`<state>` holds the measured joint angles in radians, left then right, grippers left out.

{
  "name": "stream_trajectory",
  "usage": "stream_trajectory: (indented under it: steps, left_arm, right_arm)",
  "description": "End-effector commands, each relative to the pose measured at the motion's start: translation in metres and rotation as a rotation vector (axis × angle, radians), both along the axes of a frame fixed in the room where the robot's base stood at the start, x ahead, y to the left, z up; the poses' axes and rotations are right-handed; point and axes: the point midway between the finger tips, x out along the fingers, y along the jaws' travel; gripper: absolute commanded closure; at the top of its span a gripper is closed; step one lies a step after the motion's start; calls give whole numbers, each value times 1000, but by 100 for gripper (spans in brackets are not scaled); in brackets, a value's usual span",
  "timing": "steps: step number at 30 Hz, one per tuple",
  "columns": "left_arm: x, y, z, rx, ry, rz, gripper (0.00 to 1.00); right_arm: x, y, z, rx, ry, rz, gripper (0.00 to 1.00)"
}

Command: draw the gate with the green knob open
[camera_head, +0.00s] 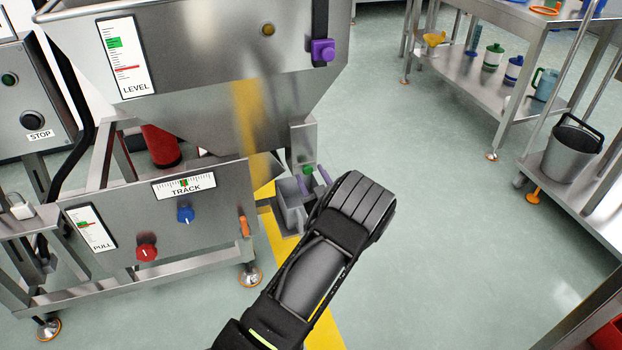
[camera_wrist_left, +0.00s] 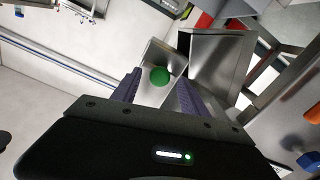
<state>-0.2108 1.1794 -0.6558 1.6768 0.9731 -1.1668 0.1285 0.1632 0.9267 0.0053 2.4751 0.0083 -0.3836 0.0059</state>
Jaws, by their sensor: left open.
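The green knob (camera_head: 309,169) shows at the hopper's lower right, just beyond my left gripper's fingertips. In the left wrist view the round green knob (camera_wrist_left: 160,76) sits in the gap between the two purple fingers, in front of bare metal plates. My left gripper (camera_head: 314,180) is open, with one finger on each side of the knob's line. I cannot tell whether either finger touches it. The gate's plate is hard to tell from the metal around it. My right gripper is in neither view.
The steel hopper (camera_head: 190,100) has a purple knob (camera_head: 322,50) higher up. Below it, the TRACK panel (camera_head: 160,215) carries a blue knob (camera_head: 185,215), a red knob (camera_head: 146,253) and an orange handle (camera_head: 244,227). A shelf with cups and a bucket (camera_head: 572,150) stand right. Floor between is clear.

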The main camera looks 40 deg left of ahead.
Motion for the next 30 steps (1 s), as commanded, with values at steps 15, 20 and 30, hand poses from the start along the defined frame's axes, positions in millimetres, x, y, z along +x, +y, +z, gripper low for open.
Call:
stream_trajectory:
  steps: [15, 20, 30]
  left_arm:
    - [4, 5, 0, 0, 1, -1, 61]
    - [4, 5, 0, 0, 1, -1, 75]
    - [4, 5, 0, 0, 1, -1, 100]
  right_arm:
    - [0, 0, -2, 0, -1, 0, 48]
    - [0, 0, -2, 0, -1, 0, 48]
    - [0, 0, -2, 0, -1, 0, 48]
